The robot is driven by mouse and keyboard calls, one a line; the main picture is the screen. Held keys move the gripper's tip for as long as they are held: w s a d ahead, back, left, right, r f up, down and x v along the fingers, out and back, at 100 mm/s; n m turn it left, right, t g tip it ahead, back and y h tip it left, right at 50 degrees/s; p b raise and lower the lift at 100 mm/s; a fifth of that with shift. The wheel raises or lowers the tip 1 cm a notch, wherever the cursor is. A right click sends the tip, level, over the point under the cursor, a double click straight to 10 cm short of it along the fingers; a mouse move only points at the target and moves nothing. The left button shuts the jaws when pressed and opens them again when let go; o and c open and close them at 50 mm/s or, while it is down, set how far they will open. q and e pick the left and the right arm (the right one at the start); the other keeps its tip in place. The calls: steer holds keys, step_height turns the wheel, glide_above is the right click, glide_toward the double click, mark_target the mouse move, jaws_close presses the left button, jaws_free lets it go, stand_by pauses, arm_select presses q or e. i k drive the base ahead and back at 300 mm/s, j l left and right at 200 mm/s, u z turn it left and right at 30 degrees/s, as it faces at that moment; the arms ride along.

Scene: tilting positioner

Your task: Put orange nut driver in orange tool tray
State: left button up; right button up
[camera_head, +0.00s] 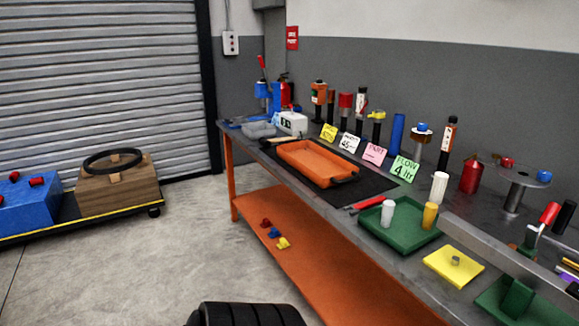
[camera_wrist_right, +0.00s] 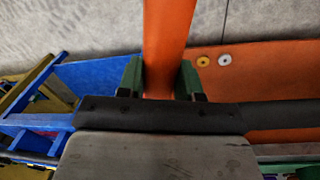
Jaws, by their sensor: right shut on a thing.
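The orange tool tray (camera_head: 306,171) lies on a black mat on the workbench in the head view. It looks empty, with a dark handle-like part at its right end. In the right wrist view my right gripper (camera_wrist_right: 160,82) is shut on a long orange thing (camera_wrist_right: 167,40), which I take for the orange nut driver. It runs up between the green fingers to the picture's top edge; its other end is hidden.
Colored cards (camera_head: 375,153) and upright bottles and tools stand behind the tray. A green tray (camera_head: 376,238) with white and yellow cylinders lies nearer. A red-handled tool (camera_head: 367,203) lies between. A lower orange shelf (camera_head: 300,268) holds small parts.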

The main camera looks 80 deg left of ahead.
mark_target(304, 157)
steer(key=j+u, duration=0.2)
steer(key=u, duration=1.65)
